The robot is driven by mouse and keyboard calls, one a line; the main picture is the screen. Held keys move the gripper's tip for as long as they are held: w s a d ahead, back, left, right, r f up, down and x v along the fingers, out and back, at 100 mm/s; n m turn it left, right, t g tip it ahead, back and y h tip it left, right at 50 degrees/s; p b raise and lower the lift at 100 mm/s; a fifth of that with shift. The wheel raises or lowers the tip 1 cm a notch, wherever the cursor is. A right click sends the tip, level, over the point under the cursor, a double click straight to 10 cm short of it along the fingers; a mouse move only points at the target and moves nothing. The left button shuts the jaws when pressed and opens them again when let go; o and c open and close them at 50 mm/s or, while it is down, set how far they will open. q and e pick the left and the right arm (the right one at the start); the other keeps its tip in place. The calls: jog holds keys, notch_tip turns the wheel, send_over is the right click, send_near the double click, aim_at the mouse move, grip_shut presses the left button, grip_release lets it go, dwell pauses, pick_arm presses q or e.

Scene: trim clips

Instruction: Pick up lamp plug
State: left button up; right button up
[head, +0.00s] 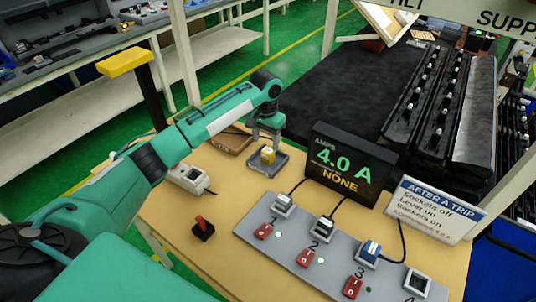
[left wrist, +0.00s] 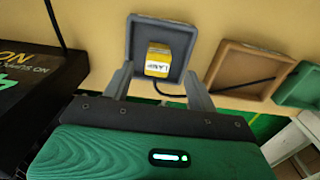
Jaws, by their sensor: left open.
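The lamp plug (head: 267,155) is a small yellow block in a shallow grey tray (head: 280,162) at the back of the table. In the left wrist view the lamp plug (left wrist: 158,61) shows its "LAMP" label, and a dark cord runs from it over the tray's edge. My left gripper (head: 265,138) points down just above the plug, open and empty. In the left wrist view the fingers of my left gripper (left wrist: 158,80) appear on either side of the plug, without visible contact. My right gripper is not in view.
A grey socket strip (head: 330,250) with red switches runs along the front right. A black display (head: 347,165) reading 4.0 A and a sign (head: 432,208) stand behind it. A brown tray (head: 232,140) neighbours the grey one. A red lever (head: 202,226) and a white box (head: 188,178) are at left.

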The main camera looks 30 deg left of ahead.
aim_at(268, 150)
pick_arm(q)
notch_tip(268, 150, down, 2)
jog(key=shift+w+f, duration=0.1)
jog(key=shift+d+f+p, duration=0.1)
jog(key=shift+f+p, duration=0.3)
jog(key=shift+f, duration=0.1)
jog(key=f, duration=0.3)
jog(key=f+p, duration=0.1)
jog(key=shift+w+f, duration=0.15)
jog(key=shift+w, duration=0.15)
jog(key=shift+c, duration=0.5)
jog(key=c, duration=1)
